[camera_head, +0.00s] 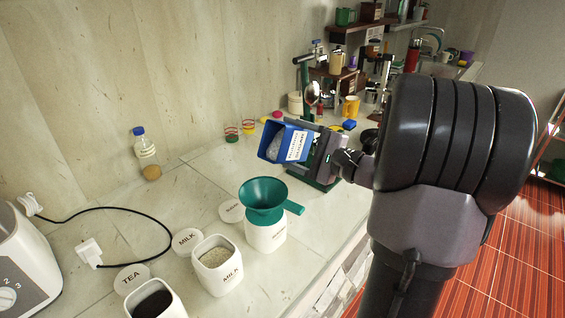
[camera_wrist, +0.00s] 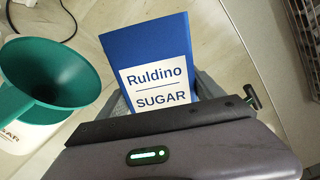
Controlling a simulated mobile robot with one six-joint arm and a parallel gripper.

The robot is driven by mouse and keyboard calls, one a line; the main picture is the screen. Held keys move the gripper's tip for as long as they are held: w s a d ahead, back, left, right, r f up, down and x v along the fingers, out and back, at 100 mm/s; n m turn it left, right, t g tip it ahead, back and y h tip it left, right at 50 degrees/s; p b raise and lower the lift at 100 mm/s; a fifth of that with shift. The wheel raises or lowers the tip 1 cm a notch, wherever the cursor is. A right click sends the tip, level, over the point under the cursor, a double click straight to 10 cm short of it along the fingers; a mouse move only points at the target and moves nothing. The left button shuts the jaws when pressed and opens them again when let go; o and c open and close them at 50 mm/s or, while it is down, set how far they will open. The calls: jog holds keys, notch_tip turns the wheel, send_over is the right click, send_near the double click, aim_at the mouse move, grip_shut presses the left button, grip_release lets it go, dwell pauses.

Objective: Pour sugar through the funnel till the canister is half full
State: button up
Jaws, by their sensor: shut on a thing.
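A blue box labelled "Ruldino SUGAR" (camera_head: 288,143) is held tilted in the air, with its open end toward the left and white content visible inside. It also shows in the wrist view (camera_wrist: 148,50). My gripper (camera_head: 316,152) is shut on the box, up and to the right of the funnel in the head view. The green funnel (camera_head: 263,195) sits in the mouth of a white canister (camera_head: 266,236), its handle pointing right. In the wrist view the funnel (camera_wrist: 48,72) is at the left. The canister's fill level is hidden by the funnel.
A white canister with pale content (camera_head: 217,268) and another with dark content (camera_head: 155,300) stand nearer. Round lids, including the TEA lid (camera_head: 131,278) and MILK lid (camera_head: 187,240), lie beside them. A blue-capped bottle (camera_head: 146,155) stands near the wall. A black cable (camera_head: 105,212) crosses the counter.

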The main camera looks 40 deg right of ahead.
jog(key=shift+a+f+n, duration=0.15)
jog(key=shift+f+n, duration=0.2)
jog(key=shift+n, duration=0.6)
jog(key=shift+a+f+n, duration=0.1)
jog(key=shift+f+n, duration=0.2)
jog(key=shift+n, duration=0.65)
dwell(6.1)
